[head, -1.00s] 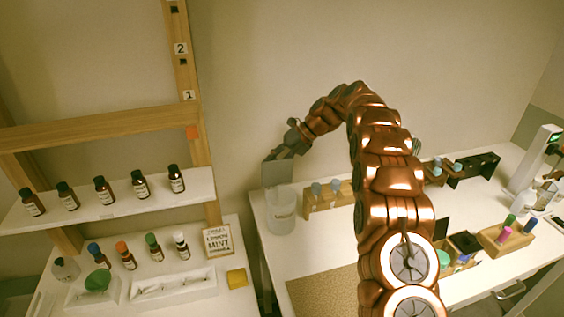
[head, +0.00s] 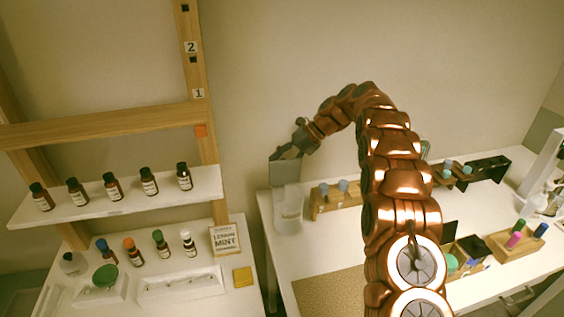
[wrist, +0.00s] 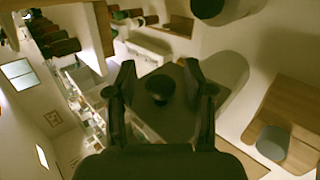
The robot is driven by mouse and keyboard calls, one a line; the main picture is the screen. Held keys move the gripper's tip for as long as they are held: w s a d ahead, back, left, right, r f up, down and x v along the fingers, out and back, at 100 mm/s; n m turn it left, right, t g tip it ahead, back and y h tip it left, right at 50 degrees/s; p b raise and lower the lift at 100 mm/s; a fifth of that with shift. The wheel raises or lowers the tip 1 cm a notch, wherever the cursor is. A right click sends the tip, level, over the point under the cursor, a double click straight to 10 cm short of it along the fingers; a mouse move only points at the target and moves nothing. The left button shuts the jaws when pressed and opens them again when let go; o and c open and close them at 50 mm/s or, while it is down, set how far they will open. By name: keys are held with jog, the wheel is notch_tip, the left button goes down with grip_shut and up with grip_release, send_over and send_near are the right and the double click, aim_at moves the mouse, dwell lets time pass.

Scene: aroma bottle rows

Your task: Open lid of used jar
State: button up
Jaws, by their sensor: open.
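The used jar (head: 290,212) is a clear, whitish container at the left end of the white counter. Its dark grey square lid (head: 285,174) shows as a flat plate above the jar's mouth and looks tilted up. Whether the lid still touches the rim is unclear. In the wrist view the lid (wrist: 178,118) has a round dark knob (wrist: 160,88). My gripper (wrist: 158,68) is open, with one finger on each side of the knob and a gap around it. In the head view my gripper (head: 286,153) is at the lid's upper edge.
A wooden rack (head: 335,202) with grey-blue-capped bottles stands just right of the jar. A speckled mat (head: 330,292) lies bare on the counter.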

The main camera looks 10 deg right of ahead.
jog(key=v, duration=0.7)
jog(key=shift+d+r, duration=0.2)
dwell(0.6)
jog(key=s+a+r+n+g+h+b, duration=0.1)
jog(key=s+a+r+n+h, duration=0.1)
jog(key=s+n, duration=0.75)
jog(key=s+a+r+n+h, duration=0.25)
jog(key=s+n, duration=0.45)
jog(key=s, duration=0.6)
jog(key=s+d+f+n+h, duration=0.1)
jog(key=s+d+f+n, duration=0.1)
jog(key=s+n, duration=0.4)
jog(key=s+d+f+n+h, duration=0.2)
jog(key=s+f+n, duration=0.2)
jog(key=s, duration=1)
jog(key=s+d+f+n+h, duration=0.1)
jog(key=s+d+f+n, duration=0.1)
jog(key=s+n, duration=0.6)
jog(key=shift+s+d+f+g+b, duration=0.4)
jog(key=shift+s+f, duration=0.35)
jog(key=shift+s, duration=0.45)
